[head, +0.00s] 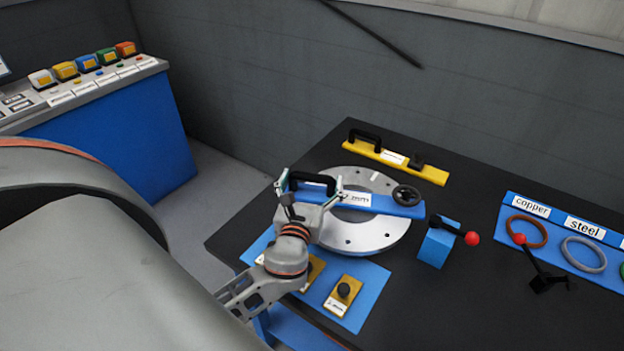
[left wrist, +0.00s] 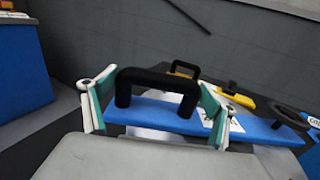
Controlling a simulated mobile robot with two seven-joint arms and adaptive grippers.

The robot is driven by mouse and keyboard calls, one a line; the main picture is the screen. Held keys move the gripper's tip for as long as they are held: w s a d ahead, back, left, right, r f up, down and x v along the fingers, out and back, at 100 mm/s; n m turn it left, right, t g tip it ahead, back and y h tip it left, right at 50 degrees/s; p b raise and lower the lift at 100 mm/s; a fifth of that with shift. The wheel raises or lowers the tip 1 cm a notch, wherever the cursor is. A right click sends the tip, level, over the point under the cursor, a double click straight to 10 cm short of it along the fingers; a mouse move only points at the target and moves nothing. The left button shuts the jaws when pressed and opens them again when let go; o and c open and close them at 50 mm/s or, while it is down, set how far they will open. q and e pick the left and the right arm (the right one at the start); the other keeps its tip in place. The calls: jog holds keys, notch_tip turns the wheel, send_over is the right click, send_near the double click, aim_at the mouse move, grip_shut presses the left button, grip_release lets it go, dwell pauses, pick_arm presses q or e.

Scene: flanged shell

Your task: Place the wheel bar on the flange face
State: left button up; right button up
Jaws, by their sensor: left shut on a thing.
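The wheel bar (head: 370,202) is a blue bar with a white label, a black arch handle and a black handwheel at its right end. My left gripper (head: 310,188) is shut on the handle, with one finger at each end of it. The left wrist view also shows the blue bar (left wrist: 255,130) and the fingers at both sides of the handle. The flange face (head: 385,236) is a round silver plate with small holes. The bar lies across above it; I cannot tell whether they touch. The gripper and bar hide part of the plate. My right gripper is not in view.
A yellow bar (head: 432,174) with a black handle lies behind the plate. A blue block (head: 436,247) with a red-knobbed lever stands to its right. A blue mat (head: 368,300) with yellow-based parts is in front. A blue ring board (head: 555,235) is far right.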

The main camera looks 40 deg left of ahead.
pick_arm(q)
jog(key=o, duration=2)
jog(key=shift+c, duration=0.2)
jog(key=shift+f, duration=0.1)
jog(key=shift+s+d, duration=0.25)
jog(key=shift+s, duration=0.25)
jog(key=v, duration=1.1)
